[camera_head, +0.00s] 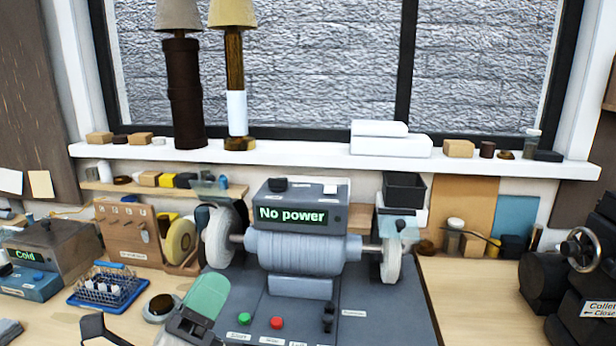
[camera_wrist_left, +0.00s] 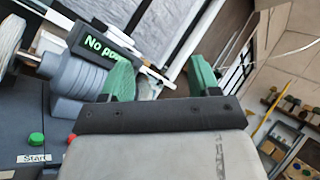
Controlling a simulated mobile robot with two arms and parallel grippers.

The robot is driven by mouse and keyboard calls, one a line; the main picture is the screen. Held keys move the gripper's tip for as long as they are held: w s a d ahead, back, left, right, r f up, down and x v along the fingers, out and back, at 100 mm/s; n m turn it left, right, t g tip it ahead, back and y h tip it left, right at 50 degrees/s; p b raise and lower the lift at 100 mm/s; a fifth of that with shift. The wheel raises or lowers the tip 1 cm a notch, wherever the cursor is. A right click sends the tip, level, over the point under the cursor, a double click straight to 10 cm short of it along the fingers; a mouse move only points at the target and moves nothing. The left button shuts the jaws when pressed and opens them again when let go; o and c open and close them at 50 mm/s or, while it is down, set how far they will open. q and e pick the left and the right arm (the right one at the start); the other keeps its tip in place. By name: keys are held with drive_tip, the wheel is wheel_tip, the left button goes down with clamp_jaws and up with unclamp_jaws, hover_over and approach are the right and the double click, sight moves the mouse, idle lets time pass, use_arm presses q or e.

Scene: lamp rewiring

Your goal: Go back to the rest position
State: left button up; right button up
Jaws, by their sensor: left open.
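My left gripper (camera_head: 205,298) comes in at the bottom of the head view, in front of the bench grinder. A green finger and part of the grey body show there. In the left wrist view the left gripper (camera_wrist_left: 161,74) has its two green fingers wide apart with nothing between them. The grinder (camera_head: 300,250) stands behind it with a display reading "No power" (camera_head: 291,216). A gap between gripper and grinder cannot be judged exactly.
A green button (camera_head: 244,318) and a red button (camera_head: 277,322) sit on the grinder base. A blue wire basket (camera_head: 108,288) and a "Cold" unit (camera_head: 35,268) stand left. A handwheel machine (camera_head: 572,280) stands right. Two lamps (camera_head: 184,95) (camera_head: 235,95) stand on the sill.

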use_arm(q)
drive_tip(key=s+a+f+n+g+y, duration=0.2)
drive_tip(key=a+f+n+g+y, duration=0.2)
drive_tip(key=f+n+y, duration=0.5)
drive_tip(key=s+a+f+n+g+y, duration=0.2)
drive_tip(key=a+f+n+g+y, duration=0.25)
drive_tip(key=f+n, duration=0.85)
drive_tip(key=s+d+f+n+g+h, duration=0.1)
drive_tip(key=s+f+n+g+h, duration=0.1)
drive_tip(key=s+f+n+g, duration=1)
drive_tip(key=s+f+m, duration=0.2)
drive_tip(key=s+f, duration=0.1)
drive_tip(key=f, duration=1)
drive_tip(key=s+f+m, duration=0.2)
drive_tip(key=f, duration=1.1)
drive_tip(key=s+a+f, duration=0.3)
drive_tip(key=s+f, duration=1.2)
drive_tip(key=s, duration=0.1)
drive_tip(key=shift+f+y, duration=0.35)
